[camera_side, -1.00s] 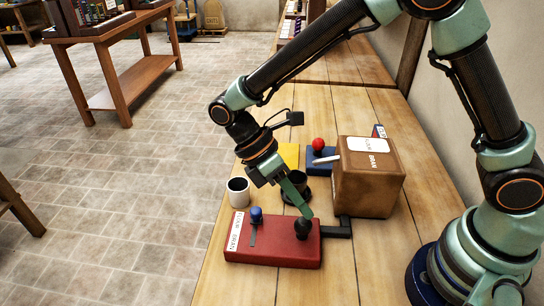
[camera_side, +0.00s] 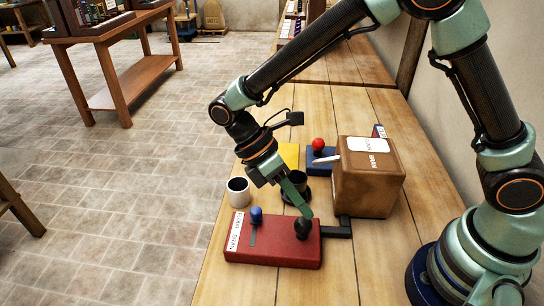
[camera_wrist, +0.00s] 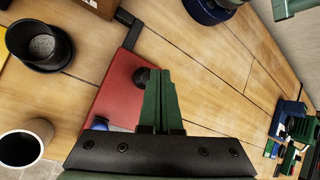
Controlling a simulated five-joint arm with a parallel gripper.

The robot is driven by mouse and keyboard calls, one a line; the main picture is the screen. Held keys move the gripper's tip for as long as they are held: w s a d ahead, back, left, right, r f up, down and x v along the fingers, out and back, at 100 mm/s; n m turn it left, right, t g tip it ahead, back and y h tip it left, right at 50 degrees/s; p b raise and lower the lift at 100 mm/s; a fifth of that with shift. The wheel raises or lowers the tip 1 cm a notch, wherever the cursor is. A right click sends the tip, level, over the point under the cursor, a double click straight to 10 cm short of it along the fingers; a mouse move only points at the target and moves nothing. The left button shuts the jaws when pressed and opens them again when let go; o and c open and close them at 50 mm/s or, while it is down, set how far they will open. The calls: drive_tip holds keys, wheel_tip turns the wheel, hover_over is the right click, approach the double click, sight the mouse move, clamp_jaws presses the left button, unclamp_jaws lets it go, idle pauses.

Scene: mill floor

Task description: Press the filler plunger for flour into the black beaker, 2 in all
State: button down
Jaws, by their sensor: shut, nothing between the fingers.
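A red filler unit (camera_side: 275,255) lies at the table's front left, with a black knob (camera_side: 303,230) and a blue knob (camera_side: 256,215) on top. In the wrist view the black knob (camera_wrist: 142,77) shows just left of the green fingertips (camera_wrist: 160,72). The black beaker (camera_wrist: 60,60) stands upright behind the red unit, with pale grey content inside. In the side view my fingers partly hide the beaker (camera_side: 300,180).
A white mug (camera_side: 238,192) with a dark inside stands left of the beaker. A brown box (camera_side: 365,185) labelled BRAN stands to the right, a black bar (camera_side: 337,232) beside it. Behind are a blue unit with a red knob (camera_side: 318,145) and a yellow piece (camera_side: 289,154).

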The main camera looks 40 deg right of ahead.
sight(299, 221)
drive_tip(key=shift+f, duration=0.15)
drive_tip(key=shift+f, duration=0.3)
drive_tip(key=shift+f, duration=0.9)
idle(1.1)
drive_tip(key=shift+r, duration=1.35)
drive_tip(key=shift+a+r, duration=0.1)
drive_tip(key=shift+r, duration=2.4)
